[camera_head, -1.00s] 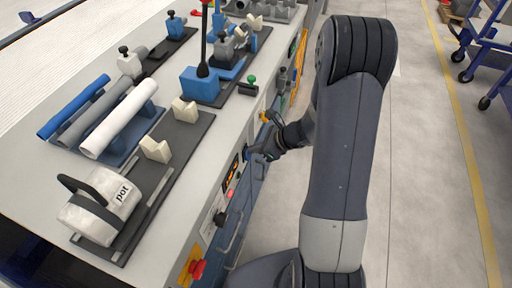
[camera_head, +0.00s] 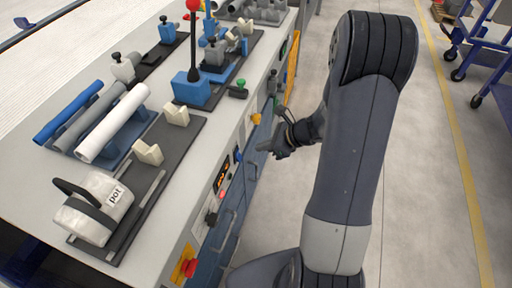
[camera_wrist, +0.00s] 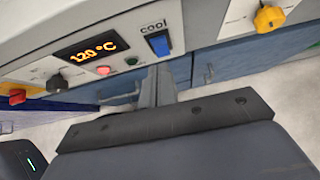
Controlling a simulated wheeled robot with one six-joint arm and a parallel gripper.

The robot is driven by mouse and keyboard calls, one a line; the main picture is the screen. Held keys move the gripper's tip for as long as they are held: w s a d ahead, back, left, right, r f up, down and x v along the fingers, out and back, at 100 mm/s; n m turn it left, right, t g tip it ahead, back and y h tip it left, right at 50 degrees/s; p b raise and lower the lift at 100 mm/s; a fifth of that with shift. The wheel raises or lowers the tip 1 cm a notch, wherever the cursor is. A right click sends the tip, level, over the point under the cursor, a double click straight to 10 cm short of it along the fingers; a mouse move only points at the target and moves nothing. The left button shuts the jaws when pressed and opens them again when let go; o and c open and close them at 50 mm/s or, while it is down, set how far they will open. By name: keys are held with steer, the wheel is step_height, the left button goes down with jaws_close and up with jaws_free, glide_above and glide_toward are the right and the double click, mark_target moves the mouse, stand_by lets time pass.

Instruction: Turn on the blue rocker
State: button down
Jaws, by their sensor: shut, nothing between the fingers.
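The blue rocker (camera_wrist: 159,44) is on the front panel under the label "cool" in the wrist view. It also shows as a small blue patch (camera_head: 238,154) on the panel in the head view. I cannot tell which way it is tipped. My gripper (camera_head: 268,149) is shut and empty, to the right of the panel and apart from it. In the wrist view my gripper's fingers (camera_wrist: 159,72) point toward the rocker from below, with a small gap in the picture.
The panel's display (camera_wrist: 86,50) reads 120 °C. Close by are a pink-red button (camera_wrist: 103,71), a green button (camera_wrist: 131,61), a black knob (camera_wrist: 57,82), a red knob (camera_wrist: 18,97) and a yellow knob (camera_wrist: 269,17).

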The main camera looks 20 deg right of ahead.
steer(key=s+d+r, duration=0.2)
steer(key=d+r, duration=0.1)
steer(key=r, duration=0.3)
steer(key=shift+p, duration=0.45)
steer(key=b+x, duration=0.1)
steer(key=x, duration=0.3)
steer(key=d+f+b+x, duration=0.1)
steer(key=x, duration=0.3)
steer(key=b+x, duration=0.1)
steer(key=x, duration=0.3)
steer(key=shift+s+f, duration=0.35)
steer(key=shift+f, duration=0.05)
steer(key=y+b, duration=0.1)
steer(key=b, duration=0.2)
glide_toward(239, 155)
steer(key=shift+s+d+f, duration=0.6)
steer(key=shift+d+f, duration=0.25)
steer(key=shift+f, duration=0.65)
steer(key=shift+t, duration=0.4)
steer(key=shift+a+f, duration=0.1)
